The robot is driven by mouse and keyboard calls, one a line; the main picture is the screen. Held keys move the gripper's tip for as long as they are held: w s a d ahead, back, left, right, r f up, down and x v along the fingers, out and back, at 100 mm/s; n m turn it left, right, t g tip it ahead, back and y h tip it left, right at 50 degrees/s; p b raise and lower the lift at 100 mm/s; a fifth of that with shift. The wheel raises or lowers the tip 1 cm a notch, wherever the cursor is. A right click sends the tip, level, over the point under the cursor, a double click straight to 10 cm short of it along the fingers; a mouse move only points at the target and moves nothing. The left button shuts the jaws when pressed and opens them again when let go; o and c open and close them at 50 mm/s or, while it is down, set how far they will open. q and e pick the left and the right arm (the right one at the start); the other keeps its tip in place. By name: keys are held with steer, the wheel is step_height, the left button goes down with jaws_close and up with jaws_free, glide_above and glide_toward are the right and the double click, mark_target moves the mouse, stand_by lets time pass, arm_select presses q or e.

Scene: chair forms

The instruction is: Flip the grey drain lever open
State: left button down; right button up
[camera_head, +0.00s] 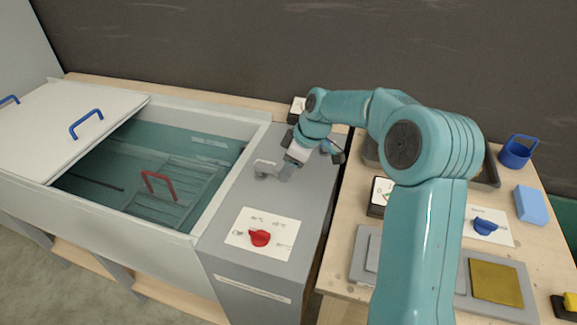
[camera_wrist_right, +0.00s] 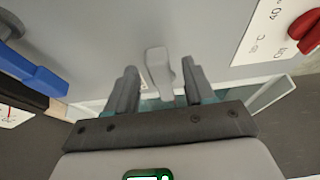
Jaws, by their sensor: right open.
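The grey drain lever (camera_head: 264,167) stands on the grey panel (camera_head: 300,205) to the right of the water tank. In the right wrist view the lever (camera_wrist_right: 158,68) shows as a pale grey bar between my two fingers. My right gripper (camera_head: 283,171) is open beside the lever, its fingers pointing down and left at it. In the wrist view my right gripper (camera_wrist_right: 160,72) has one finger on each side of the lever, with gaps showing. Whether a finger touches it I cannot tell. My left gripper is out of view.
A red knob (camera_head: 260,238) sits on a white dial plate at the panel's front. The tank (camera_head: 215,195) holds water and a rack with a red handle (camera_head: 158,184). A wooden table (camera_head: 335,280) with a blue mug (camera_head: 516,151) is on the right.

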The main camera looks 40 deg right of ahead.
steer(key=shift+w+f, duration=0.1)
steer(key=shift+f, duration=0.1)
steer(key=shift+c, duration=0.3)
jaws_close()
